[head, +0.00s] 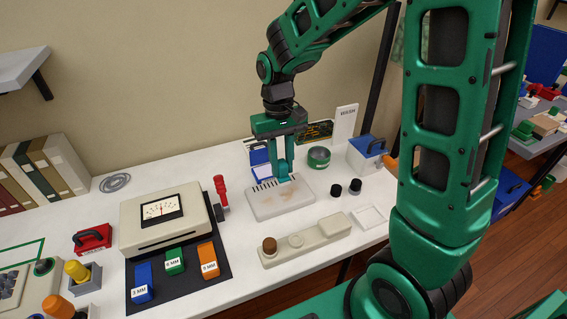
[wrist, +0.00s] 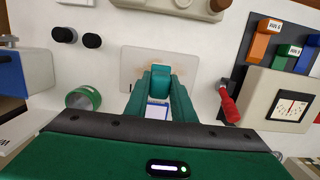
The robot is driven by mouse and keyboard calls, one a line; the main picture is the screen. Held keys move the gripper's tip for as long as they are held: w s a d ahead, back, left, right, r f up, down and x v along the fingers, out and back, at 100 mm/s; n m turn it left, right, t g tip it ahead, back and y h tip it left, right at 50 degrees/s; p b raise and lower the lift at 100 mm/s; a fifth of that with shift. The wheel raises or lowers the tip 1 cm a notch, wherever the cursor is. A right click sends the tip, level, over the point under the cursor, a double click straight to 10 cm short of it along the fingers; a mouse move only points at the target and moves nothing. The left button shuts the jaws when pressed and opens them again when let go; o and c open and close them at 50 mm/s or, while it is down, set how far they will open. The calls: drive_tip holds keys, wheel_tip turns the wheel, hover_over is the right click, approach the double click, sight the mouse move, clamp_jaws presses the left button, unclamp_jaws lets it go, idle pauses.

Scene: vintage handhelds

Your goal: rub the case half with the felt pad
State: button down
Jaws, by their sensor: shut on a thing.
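The case half (head: 280,207) is a pale grey plate with a row of dark slots near its back edge and brownish smudges on its face. It lies flat on the white bench. My gripper (head: 284,170) points down over its back part, shut on a small teal block, which I take to be the felt pad (head: 286,180). In the wrist view the pad (wrist: 159,72) sits between the fingertips, over the case half (wrist: 131,68), with brown smudges showing beside it. The pad seems at or very near the surface; its underside is hidden, so I cannot tell contact.
A green tape roll (head: 318,157) and two black knobs (head: 345,188) stand right of the case half. A red-handled tool (head: 221,193) and a meter (head: 161,213) are left. A long beige block (head: 305,243) lies in front. A blue-and-white item (head: 262,172) is behind.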

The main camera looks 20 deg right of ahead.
sight(282, 179)
drive_tip(key=shift+f, duration=0.1)
drive_tip(key=shift+f, duration=2.8)
drive_tip(key=c, duration=2.4)
unclamp_jaws()
clamp_jaws()
drive_tip(key=shift+f, duration=0.55)
